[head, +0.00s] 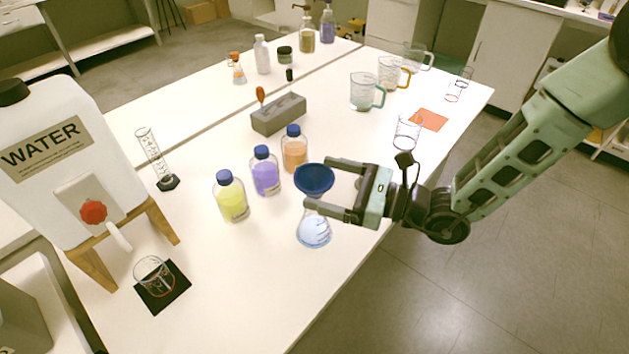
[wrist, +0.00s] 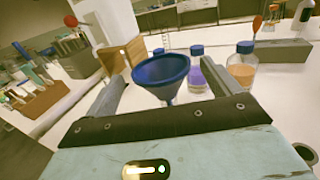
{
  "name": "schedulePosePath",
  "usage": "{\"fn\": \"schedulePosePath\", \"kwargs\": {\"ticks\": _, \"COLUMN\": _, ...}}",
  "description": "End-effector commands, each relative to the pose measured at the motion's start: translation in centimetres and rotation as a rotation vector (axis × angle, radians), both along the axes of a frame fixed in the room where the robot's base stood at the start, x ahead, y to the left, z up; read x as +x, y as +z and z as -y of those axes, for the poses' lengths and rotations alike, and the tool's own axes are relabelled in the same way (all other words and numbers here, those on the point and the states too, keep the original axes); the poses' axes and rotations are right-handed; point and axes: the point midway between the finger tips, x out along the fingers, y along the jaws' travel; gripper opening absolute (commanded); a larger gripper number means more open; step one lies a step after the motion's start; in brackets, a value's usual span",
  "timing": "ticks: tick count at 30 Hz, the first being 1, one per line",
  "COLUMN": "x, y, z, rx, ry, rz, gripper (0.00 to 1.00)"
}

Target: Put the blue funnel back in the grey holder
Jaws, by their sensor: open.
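The blue funnel (head: 314,178) sits upright in the mouth of a conical flask (head: 314,232) that holds pale blue liquid. In the wrist view the funnel (wrist: 161,72) lies between the two fingers. My gripper (head: 318,183) is open, with one finger on each side of the funnel, and no grip on it shows. The grey holder (head: 278,116) stands farther back on the table, with an orange-handled tool and a dark-topped tool upright in it. It also shows in the wrist view (wrist: 284,51).
Bottles of yellow (head: 231,199), purple (head: 265,174) and orange (head: 294,151) liquid stand just left of and behind the flask. Glass jugs (head: 364,92) stand at the back right. A water container (head: 45,150) and a beaker on a black mat (head: 171,296) are at the left.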

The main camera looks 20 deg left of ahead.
Motion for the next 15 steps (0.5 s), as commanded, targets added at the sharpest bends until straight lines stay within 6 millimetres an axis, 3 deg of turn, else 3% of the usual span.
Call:
{"fn": "schedulePosePath", "kwargs": {"ticks": 9, "x": 0.2, "y": 0.5, "z": -4.3, "rx": 0.001, "ry": 0.003, "rz": 0.001, "gripper": 0.89}}
{"fn": "schedulePosePath", "kwargs": {"ticks": 15, "x": 0.3, "y": 0.4, "z": -4.9, "rx": 0.001, "ry": 0.0, "rz": 0.001, "gripper": 0.89}}
